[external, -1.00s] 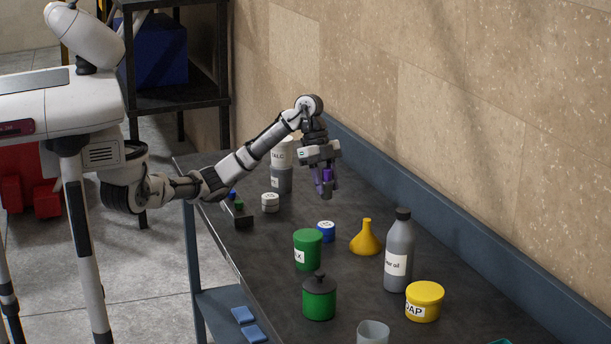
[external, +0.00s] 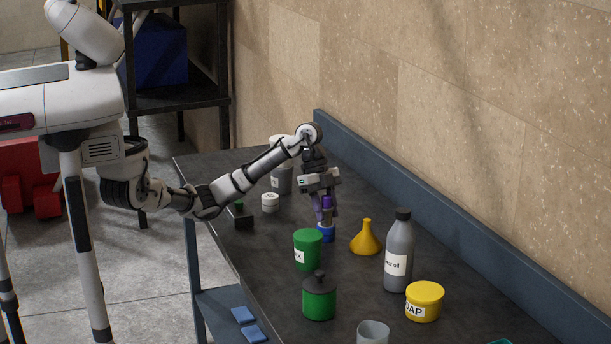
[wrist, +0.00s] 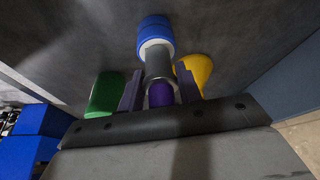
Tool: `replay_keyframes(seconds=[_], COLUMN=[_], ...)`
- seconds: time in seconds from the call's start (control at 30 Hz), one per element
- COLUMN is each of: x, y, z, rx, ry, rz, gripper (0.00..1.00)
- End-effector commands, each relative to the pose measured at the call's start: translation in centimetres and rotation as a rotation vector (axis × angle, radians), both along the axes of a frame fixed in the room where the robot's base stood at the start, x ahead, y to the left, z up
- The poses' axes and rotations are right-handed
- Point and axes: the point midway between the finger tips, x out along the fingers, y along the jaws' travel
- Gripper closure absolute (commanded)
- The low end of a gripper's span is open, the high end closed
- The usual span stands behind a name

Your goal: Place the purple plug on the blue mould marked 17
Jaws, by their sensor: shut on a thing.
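My gripper (external: 324,216) points down, shut on the purple plug (external: 327,202) between its purple-grey fingers. In the wrist view the plug (wrist: 160,94) has a purple end near the palm and a grey body reaching out beyond the fingers. The blue mould (external: 326,237) stands on the table directly below the gripper. In the wrist view the mould (wrist: 154,27) has a pale top, and the plug's grey end overlaps it. I cannot tell whether they touch. The number 17 cannot be read, and the mould's top is partly hidden.
A green tub (external: 307,250) stands close at the left front and a yellow funnel (external: 366,240) close at the right. A grey bottle (external: 399,255), yellow tub (external: 424,302) and lidded green jar (external: 319,298) stand nearer the camera. A small white pot (external: 270,202) is behind left.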

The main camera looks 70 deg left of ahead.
Motion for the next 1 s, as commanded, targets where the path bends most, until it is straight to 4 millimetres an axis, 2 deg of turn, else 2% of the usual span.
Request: replay_keyframes(seconds=[0.03, 0.17, 0.57, 0.67, 1.0], x=[0.0, 0.0, 0.0, -0.1, -0.8], y=[0.0, 0.0, 0.1, 0.7, 3.3], z=[-0.1, 0.0, 0.6, 1.9, 8.3], rx=[0.0, 0.0, 0.0, 0.0, 0.004], ry=[0.0, 0.0, -0.001, -0.002, -0.002], rz=[0.0, 0.0, 0.001, 0.001, 0.002], gripper=[0.62, 0.45, 0.44, 0.44, 0.44])
